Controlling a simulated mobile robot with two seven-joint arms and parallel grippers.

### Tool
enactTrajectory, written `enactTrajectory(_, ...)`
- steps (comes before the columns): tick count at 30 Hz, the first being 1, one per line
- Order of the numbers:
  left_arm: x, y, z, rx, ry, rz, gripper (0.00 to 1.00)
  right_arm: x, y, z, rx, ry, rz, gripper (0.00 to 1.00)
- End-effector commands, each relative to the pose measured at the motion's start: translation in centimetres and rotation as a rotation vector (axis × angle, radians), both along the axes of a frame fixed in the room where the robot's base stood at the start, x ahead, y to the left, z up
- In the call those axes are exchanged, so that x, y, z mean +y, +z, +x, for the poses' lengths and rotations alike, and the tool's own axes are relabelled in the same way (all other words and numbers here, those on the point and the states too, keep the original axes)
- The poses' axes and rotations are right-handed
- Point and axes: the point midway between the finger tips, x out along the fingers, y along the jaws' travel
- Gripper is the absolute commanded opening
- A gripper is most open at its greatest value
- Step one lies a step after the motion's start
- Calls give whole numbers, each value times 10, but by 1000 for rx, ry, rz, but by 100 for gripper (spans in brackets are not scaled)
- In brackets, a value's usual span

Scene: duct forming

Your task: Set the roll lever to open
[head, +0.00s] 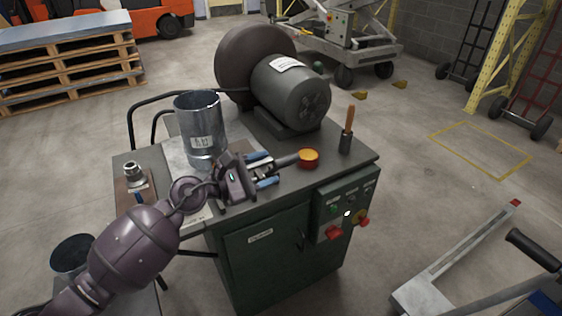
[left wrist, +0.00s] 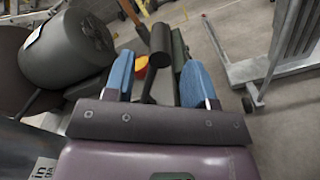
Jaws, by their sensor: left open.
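The roll lever appears as a dark bar with a thick grip (head: 288,160) on the machine's top, near its front edge. In the left wrist view the dark cylindrical grip (left wrist: 161,44) and its thinner stem show between the fingers. My left gripper (head: 270,170) has blue fingertips and is open, its fingers (left wrist: 158,78) spread either side of the lever. I cannot tell whether either finger touches it. The lever's base is partly hidden by the gripper. My right gripper is not in view.
A shiny metal cylinder (head: 199,130) stands left of the gripper. A grey motor (head: 290,92) is behind. An orange-yellow round item (head: 308,158) and a cup with a wooden-handled tool (head: 347,138) are to the right. A control box (head: 345,208) is on the cabinet's front.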

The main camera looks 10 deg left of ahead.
Motion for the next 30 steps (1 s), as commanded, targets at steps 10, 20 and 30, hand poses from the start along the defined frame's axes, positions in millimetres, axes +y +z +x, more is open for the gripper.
enactTrajectory(10, -34, 0, 24, 2, 0, -3, 51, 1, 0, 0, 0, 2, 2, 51)
enactTrajectory(20, -38, 0, 27, 2, 1, -2, 51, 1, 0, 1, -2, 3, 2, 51)
enactTrajectory(30, -37, 0, 27, 2, 1, -2, 8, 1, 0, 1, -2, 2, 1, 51)
